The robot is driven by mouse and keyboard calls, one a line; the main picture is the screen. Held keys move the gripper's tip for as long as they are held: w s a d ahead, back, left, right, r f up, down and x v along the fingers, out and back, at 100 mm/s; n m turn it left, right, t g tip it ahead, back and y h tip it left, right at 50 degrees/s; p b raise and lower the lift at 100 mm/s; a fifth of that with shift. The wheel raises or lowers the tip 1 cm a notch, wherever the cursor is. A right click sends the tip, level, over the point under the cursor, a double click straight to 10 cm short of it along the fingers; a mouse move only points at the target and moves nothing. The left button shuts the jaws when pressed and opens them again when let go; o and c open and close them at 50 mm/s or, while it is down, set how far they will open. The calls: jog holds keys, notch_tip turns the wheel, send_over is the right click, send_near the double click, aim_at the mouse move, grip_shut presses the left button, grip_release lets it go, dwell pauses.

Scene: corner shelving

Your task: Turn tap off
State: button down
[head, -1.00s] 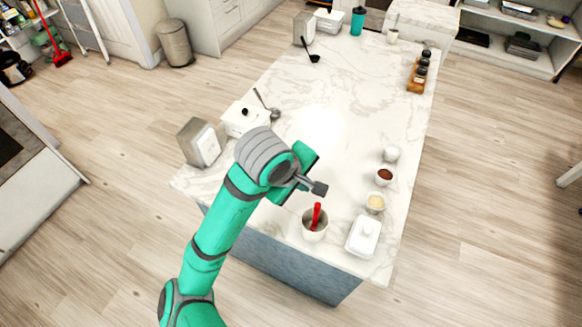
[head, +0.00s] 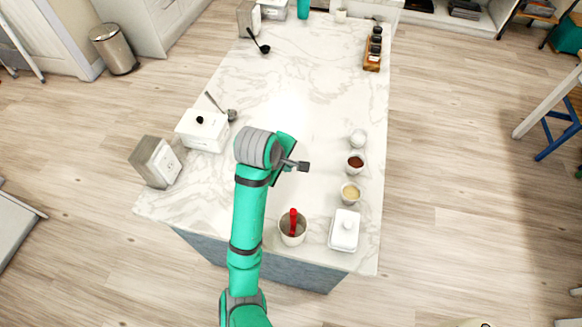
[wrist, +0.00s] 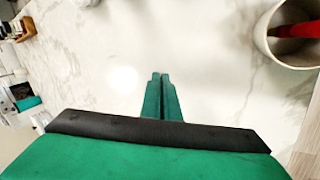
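No tap shows in either view. My gripper (head: 286,150) is above the white marble island in the head view, with much of it hidden behind my grey wrist joint. In the wrist view my gripper (wrist: 160,78) points over the marble top, with its two green fingers side by side and only a thin dark line between them. It is shut and nothing shows between the fingers.
The marble island (head: 300,95) carries a white lidded box (head: 203,133), a grey box (head: 155,162), a cup with a red utensil (head: 292,229), small bowls and a white butter dish (head: 344,231). A stool (head: 552,110) stands right. Open wooden floor lies right of the island.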

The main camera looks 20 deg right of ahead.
jog(key=shift+w+d+f, duration=0.15)
jog(key=shift+d+f, duration=0.05)
jog(key=shift+f, duration=0.2)
notch_tip(320, 180, down, 3)
jog(key=shift+w+a+r, duration=0.1)
jog(key=shift+a+r, duration=0.05)
jog(key=shift+r, duration=0.05)
jog(key=shift+f, duration=0.2)
jog(key=shift+f, duration=0.25)
jog(key=shift+d+f, duration=0.2)
jog(key=shift+f, duration=0.2)
jog(key=c, duration=2)
grip_release()
jog(key=shift+a, duration=0.1)
jog(key=shift+r, duration=0.15)
